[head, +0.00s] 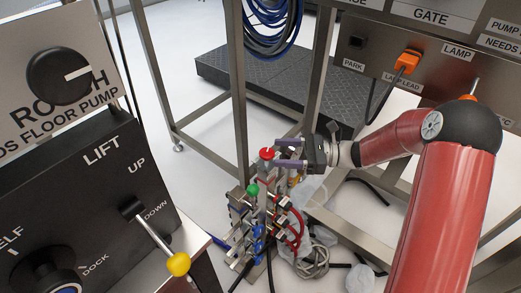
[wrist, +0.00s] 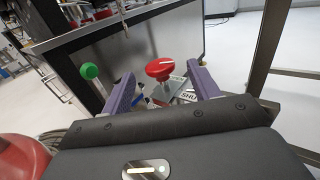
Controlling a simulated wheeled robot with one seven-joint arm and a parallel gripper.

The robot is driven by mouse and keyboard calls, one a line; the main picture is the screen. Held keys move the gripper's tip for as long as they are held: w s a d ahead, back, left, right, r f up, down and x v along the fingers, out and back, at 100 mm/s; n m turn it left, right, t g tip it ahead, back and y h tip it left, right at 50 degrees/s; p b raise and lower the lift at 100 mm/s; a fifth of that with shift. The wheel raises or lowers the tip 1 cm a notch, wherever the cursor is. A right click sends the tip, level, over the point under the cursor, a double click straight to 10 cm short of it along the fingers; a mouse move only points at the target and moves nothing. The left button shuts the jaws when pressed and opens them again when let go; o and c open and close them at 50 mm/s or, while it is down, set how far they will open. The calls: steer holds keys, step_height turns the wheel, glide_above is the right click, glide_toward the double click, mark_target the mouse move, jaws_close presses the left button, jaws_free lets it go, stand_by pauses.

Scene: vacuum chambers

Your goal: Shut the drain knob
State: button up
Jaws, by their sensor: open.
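A round red knob (head: 267,153) with a white line on its top stands on a metal valve block at the lower middle of the head view. It also shows in the wrist view (wrist: 160,68), near a plate lettered "SHU", the rest hidden. A green ball knob (head: 252,190) stands lower left of it, and left of my fingers in the wrist view (wrist: 90,71). I cannot read which knob is the drain. My gripper (head: 276,153) is open, its purple fingers pointing at the red knob. In the wrist view the red knob appears between the fingertips; contact is not clear.
Metal frame legs (head: 240,100) rise close behind the valves. Red and blue hoses and cables (head: 290,225) crowd below them. A panel with a yellow-tipped lever (head: 178,263) stands at the left. A box with an orange plug (head: 407,61) is at the upper right.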

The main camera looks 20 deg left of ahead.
mark_target(261, 150)
steer(key=x, duration=0.6)
steer(key=shift+s+a, duration=0.1)
steer(key=shift+a, duration=0.2)
steer(key=c, duration=1)
steer(key=m+t, duration=0.1)
steer(key=t, duration=0.2)
steer(key=shift+m+y, duration=0.3)
steer(key=shift+m, duration=0.1)
steer(key=shift+w+m+t, duration=0.15)
steer(key=shift+m+t, duration=0.55)
steer(key=shift+t, duration=0.45)
steer(key=shift+w+m+t, duration=0.2)
steer(key=shift+m+t, duration=0.5)
steer(key=shift+t, duration=0.45)
steer(key=o, duration=1)
